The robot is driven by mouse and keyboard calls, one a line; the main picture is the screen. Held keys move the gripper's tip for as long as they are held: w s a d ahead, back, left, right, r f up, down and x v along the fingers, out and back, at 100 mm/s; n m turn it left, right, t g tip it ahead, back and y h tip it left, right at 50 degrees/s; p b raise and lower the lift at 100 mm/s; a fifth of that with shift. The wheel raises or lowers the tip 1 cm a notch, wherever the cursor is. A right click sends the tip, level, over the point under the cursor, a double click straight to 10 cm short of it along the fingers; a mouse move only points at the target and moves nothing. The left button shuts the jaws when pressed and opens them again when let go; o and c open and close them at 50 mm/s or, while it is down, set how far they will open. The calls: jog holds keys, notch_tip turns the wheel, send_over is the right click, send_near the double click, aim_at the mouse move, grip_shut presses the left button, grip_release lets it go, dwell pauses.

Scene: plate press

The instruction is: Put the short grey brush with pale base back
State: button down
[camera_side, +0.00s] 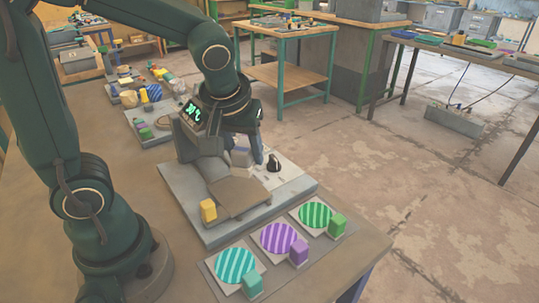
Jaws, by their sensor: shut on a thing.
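My gripper (241,152) points down over the back part of a grey plate press (225,228). A small grey block-like thing, apparently the short grey brush (241,157), shows between the fingers, and they are shut on it. Its pale base cannot be made out. The fingers hide part of it, and I cannot tell whether it touches the press. The press has a brown flat plate (238,196), a yellow block (208,211) at its left front and a black knob (273,163) on a pale panel right of my gripper.
In front of the press lie three square tiles with striped discs: teal (234,265), purple (277,239) and green (315,214), each with a same-coloured block. Small coloured parts (153,91) clutter the table's back left. The table's right edge is close to the tiles.

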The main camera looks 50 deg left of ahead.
jog(key=w+d+m+h, duration=0.5)
jog(key=d+m, duration=0.3)
jog(key=m, duration=0.4)
send_over(345, 265)
jog(key=s, duration=0.2)
jog(key=shift+t, duration=0.3)
jog(key=f, duration=0.6)
jog(key=shift+w+a+f, duration=0.25)
jog(key=shift+f, duration=2.05)
jog(key=shift+f, duration=0.1)
jog(key=shift+f, duration=0.35)
jog(key=shift+f, duration=0.1)
jog(key=shift+c, duration=1.9)
grip_release()
